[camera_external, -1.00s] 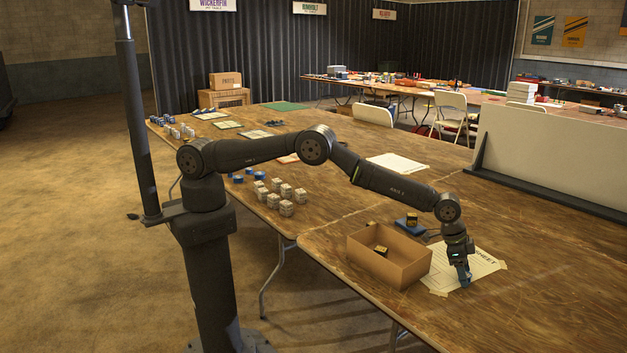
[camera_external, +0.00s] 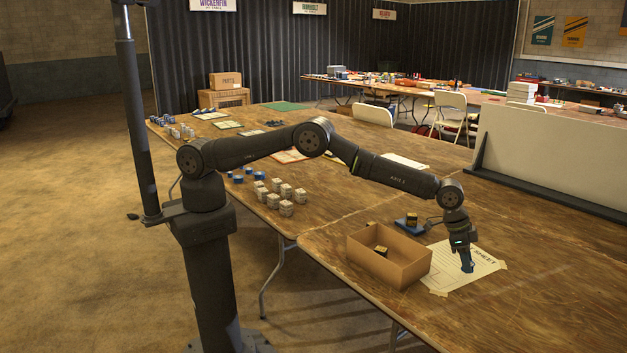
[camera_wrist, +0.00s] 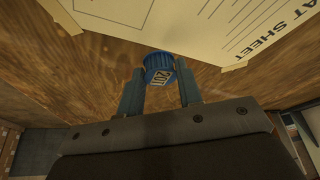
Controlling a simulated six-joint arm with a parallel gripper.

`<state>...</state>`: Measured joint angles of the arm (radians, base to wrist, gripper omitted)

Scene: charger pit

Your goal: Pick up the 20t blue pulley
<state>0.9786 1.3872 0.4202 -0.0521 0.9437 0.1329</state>
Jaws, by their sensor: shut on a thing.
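The blue pulley (camera_wrist: 160,68) is a short ribbed cylinder with a pale label reading "20T" on its end. In the wrist view it sits between the two finger tips of my gripper (camera_wrist: 160,88), which is shut on it. In the external view my gripper (camera_external: 467,265) points down over the taped paper sheet (camera_external: 452,283). The pulley is too small there to tell from the blue-grey fingers. I cannot tell how far it is above the sheet.
An open cardboard box (camera_external: 375,268) with a small dark and yellow item (camera_external: 381,250) inside stands left of my gripper. A blue pad (camera_external: 410,226) bearing another such item lies behind it. Several white blocks (camera_external: 286,208) and blue pieces stand farther left. Table right of the sheet is clear.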

